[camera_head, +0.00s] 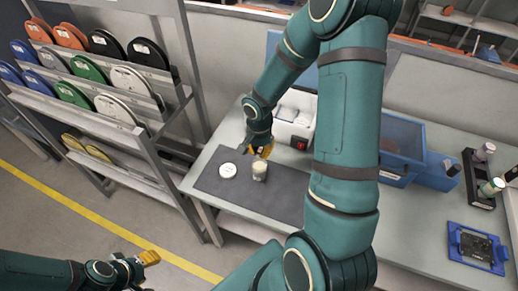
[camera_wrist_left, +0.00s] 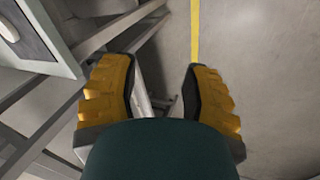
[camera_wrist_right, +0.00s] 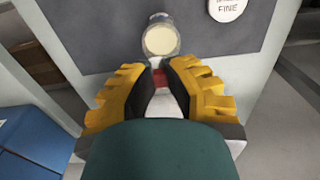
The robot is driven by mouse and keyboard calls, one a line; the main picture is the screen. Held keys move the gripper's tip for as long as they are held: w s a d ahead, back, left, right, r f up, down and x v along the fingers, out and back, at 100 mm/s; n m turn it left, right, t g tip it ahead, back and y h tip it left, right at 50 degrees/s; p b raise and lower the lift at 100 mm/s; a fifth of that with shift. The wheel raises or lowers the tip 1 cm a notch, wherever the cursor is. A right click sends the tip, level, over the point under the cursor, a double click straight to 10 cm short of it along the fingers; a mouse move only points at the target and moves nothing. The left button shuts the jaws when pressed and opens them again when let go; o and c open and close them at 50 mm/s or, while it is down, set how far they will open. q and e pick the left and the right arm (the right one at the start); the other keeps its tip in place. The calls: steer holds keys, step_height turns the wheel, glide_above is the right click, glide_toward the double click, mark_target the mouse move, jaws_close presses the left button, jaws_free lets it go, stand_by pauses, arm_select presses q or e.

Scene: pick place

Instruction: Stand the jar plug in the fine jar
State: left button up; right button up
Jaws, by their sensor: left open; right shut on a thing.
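A clear jar with a cream-coloured top or filling (camera_head: 259,171) stands upright on the dark mat; it also shows in the right wrist view (camera_wrist_right: 160,38). My right gripper (camera_head: 262,152) is just behind the jar, shut on a small red and pale piece, apparently the jar plug (camera_wrist_right: 159,77). Most of that piece is hidden between the fingers. I cannot tell whether it touches the jar. My left gripper (camera_head: 148,258) is open and empty, away from the table over the floor; its fingers show apart in the left wrist view (camera_wrist_left: 163,95).
A white disc (camera_head: 228,170) marked FINE in the right wrist view lies beside the jar on the mat (camera_head: 285,197). A white machine with a red switch (camera_head: 294,125) stands behind. Blue bins (camera_head: 402,145) are at right. A reel rack (camera_head: 100,100) stands left of the table.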

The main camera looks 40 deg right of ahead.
mark_target(260, 169)
steer(key=shift+f+b, duration=1.1)
steer(key=shift+f, duration=0.85)
steer(key=shift+f+b, duration=0.7)
steer(key=shift+b, duration=0.15)
steer(key=shift+f+b, duration=0.1)
steer(key=shift+b, duration=0.45)
steer(key=shift+f+b, duration=0.6)
steer(key=shift+b, duration=0.15)
steer(key=shift+s+a+f+b, duration=0.15)
steer(key=shift+s+f+b, duration=0.25)
steer(key=shift+f+b, duration=0.2)
steer(key=o, duration=0.8)
steer(key=shift+w, duration=0.1)
